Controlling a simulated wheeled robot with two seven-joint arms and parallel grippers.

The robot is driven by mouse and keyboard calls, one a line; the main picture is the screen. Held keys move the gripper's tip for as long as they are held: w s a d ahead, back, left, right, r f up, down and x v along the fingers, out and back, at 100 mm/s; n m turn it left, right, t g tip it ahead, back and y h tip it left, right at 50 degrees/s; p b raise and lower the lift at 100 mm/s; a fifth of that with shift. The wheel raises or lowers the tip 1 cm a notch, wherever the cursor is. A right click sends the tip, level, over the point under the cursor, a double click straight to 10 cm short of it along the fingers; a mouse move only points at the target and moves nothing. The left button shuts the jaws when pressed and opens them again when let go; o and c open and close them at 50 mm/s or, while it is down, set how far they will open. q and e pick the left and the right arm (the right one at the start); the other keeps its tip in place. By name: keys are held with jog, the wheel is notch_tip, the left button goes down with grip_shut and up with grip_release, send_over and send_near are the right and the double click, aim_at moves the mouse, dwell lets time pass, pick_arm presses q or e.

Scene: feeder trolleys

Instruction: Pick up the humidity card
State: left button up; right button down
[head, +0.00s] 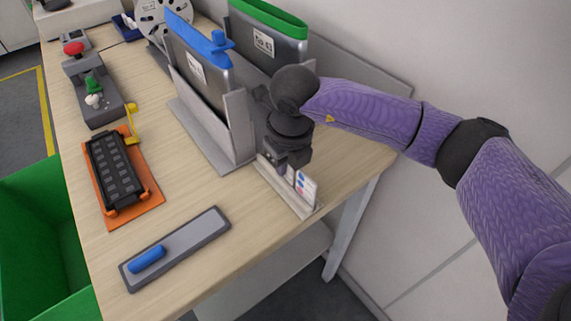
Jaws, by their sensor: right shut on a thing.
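The humidity card (306,188) is a small white card with blue and reddish spots. It stands upright by a low pale holder (278,185) near the table's right front edge. My right gripper (289,166) points down over the holder and is shut on the card's upper part. Its fingers hide part of the card, and I cannot tell whether the card's lower edge still touches the holder. My left gripper is out of view.
Two upright feeders, one blue-topped (204,70) and one green-topped (270,40), stand just behind. A grey bar with a blue handle (176,248) lies in front. A black part on an orange plate (116,172) is to the left. A green bin (35,225) stands beside the table.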

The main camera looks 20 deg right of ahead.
notch_tip(320, 180, up, 9)
jog(key=p, duration=0.2)
jog(key=shift+r+p, duration=0.15)
jog(key=shift+p, duration=0.2)
pick_arm(q)
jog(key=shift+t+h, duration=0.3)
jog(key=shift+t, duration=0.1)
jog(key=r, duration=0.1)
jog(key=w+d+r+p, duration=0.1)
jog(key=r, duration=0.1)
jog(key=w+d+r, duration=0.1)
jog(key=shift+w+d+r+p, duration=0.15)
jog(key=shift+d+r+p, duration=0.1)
jog(key=shift+p, duration=0.15)
pick_arm(e)
notch_tip(320, 180, up, 9)
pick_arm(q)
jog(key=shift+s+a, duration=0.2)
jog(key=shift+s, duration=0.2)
pick_arm(e)
jog(key=shift+f, duration=0.2)
